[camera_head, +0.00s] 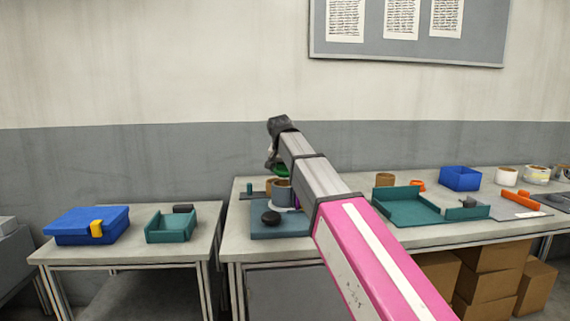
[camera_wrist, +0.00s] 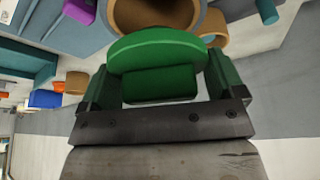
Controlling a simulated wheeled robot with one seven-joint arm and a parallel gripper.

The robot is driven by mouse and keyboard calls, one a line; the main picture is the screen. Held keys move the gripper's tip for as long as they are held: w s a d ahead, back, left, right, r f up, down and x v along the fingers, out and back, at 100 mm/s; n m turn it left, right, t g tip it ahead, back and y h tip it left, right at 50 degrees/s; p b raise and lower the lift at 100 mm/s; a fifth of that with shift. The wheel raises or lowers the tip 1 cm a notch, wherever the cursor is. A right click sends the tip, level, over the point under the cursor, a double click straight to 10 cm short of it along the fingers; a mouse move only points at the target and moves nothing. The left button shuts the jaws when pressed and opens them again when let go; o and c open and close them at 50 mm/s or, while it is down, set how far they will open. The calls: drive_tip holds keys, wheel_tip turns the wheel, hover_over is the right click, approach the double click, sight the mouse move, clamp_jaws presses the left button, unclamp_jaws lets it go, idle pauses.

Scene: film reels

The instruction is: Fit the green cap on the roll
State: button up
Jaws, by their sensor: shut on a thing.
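The green cap (camera_wrist: 158,50) is a round disc with a block-shaped grip. My gripper (camera_wrist: 160,82) is shut on that block, with one finger on each side. In the wrist view, a brown hollow roll (camera_wrist: 122,17) lies just beyond the cap, which covers part of its opening. I cannot tell whether the cap touches it. In the head view, the green cap (camera_head: 281,170) shows as a small patch below my gripper (camera_head: 272,163), just above a grey-blue cylinder (camera_head: 282,194) on the left part of the long table. My arm hides part of this spot.
A blue-grey board (camera_head: 278,232) holds a black round knob (camera_head: 270,217). A purple piece (camera_wrist: 80,9) and a second brown ring (camera_wrist: 214,22) are close by. A teal tray (camera_head: 402,212) stands right of my arm. A blue box (camera_head: 88,226) is on the left table.

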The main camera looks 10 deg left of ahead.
sight(284, 169)
drive_tip(key=shift+f, duration=1.55)
idle(2.6)
drive_tip(key=shift+r, duration=0.8)
drive_tip(key=shift+f, duration=0.8)
idle(0.9)
drive_tip(key=o, duration=0.6)
drive_tip(key=shift+o, duration=0.2)
drive_tip(key=shift+s+r, duration=0.1)
drive_tip(key=shift+r, duration=0.05)
drive_tip(key=shift+v, duration=5.35)
